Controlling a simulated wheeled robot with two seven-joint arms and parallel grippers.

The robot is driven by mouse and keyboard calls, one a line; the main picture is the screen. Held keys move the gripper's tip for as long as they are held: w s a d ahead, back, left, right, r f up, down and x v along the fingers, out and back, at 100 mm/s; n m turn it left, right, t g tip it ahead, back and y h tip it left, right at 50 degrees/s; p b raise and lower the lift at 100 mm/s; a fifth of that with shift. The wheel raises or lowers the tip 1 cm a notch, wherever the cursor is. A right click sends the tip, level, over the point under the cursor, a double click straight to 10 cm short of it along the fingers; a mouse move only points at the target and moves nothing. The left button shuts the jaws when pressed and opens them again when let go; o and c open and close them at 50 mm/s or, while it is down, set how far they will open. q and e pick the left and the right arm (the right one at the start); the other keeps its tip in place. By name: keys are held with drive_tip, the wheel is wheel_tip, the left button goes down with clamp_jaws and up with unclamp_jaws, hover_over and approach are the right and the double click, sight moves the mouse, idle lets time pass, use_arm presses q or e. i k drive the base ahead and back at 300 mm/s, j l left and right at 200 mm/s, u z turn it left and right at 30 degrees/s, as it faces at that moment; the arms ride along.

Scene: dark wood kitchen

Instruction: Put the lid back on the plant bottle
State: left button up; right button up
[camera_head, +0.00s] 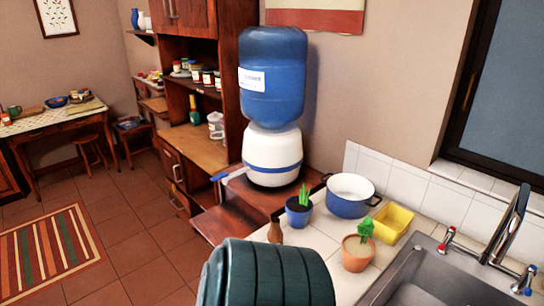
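A large dark green ribbed round object (268,275) fills the bottom middle of the head view, very close to the camera. It is cut off by the frame, and I cannot tell whether it is the plant bottle, its lid or something else. A blue pot with a spiky green plant (299,214) stands on the counter behind it. A terracotta pot with a green plant (357,252) stands to the right, near the sink. A small brown object (275,233) is partly hidden beside the blue pot. No separate lid is identifiable. Neither of my grippers is in view.
A blue water jug on a white dispenser (272,155) stands behind the pots. An open blue-and-white cooking pot (350,207) and a yellow tub (391,222) are on the tiled counter. The sink (430,285) is at right. The floor at left is mostly clear.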

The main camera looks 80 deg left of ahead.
sight(274, 236)
drive_tip(key=j+u, duration=0.1)
drive_tip(key=u, duration=0.8)
drive_tip(key=i+u, duration=0.15)
drive_tip(key=u, duration=0.3)
drive_tip(key=j+u, duration=0.1)
drive_tip(key=u, duration=0.35)
drive_tip(key=i+u, duration=0.1)
drive_tip(key=u, duration=0.35)
drive_tip(key=i+u, duration=0.1)
drive_tip(key=u, duration=0.35)
